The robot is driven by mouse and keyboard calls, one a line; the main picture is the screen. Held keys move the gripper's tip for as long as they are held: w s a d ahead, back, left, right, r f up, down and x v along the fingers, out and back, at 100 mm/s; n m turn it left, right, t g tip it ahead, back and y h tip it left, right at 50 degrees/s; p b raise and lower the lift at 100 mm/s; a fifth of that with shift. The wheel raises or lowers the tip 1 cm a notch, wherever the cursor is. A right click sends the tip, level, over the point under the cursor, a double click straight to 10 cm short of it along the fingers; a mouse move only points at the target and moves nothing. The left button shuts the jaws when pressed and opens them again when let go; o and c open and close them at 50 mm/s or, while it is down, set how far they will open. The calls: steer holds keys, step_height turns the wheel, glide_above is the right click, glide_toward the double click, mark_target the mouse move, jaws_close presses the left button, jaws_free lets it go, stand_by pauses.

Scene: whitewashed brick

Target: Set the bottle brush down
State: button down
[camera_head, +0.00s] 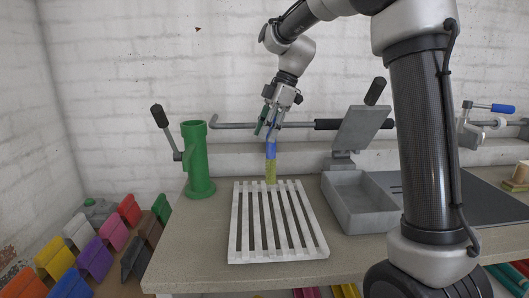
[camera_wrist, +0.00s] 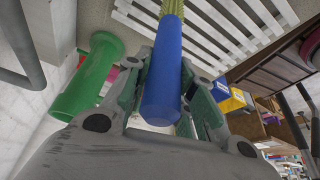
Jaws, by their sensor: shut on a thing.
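The bottle brush (camera_head: 271,165) has a blue handle and a yellow-green bristle end. My gripper (camera_head: 271,128) is shut on the blue handle and holds the brush upright, bristles down. In the head view the bristle end is at the back edge of the white slatted rack (camera_head: 235,222); I cannot tell whether it touches. The wrist view shows the blue handle (camera_wrist: 163,75) between the fingers (camera_wrist: 165,95), with the bristles (camera_wrist: 172,8) in front of the slats (camera_wrist: 215,40).
A green cylinder with a lever (camera_head: 198,165) stands left of the rack. A long grey bar with a black grip (camera_head: 340,125) runs behind. Colourful bins (camera_head: 95,260) are at lower left. The counter's front strip (camera_head: 200,275) is clear.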

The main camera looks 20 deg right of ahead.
mark_target(266, 158)
steer(key=shift+w+f, duration=0.1)
steer(key=shift+f, duration=0.3)
steer(key=shift+a+f, duration=0.1)
steer(key=shift+f, duration=1.6)
steer(key=c, duration=1.2)
jaws_free()
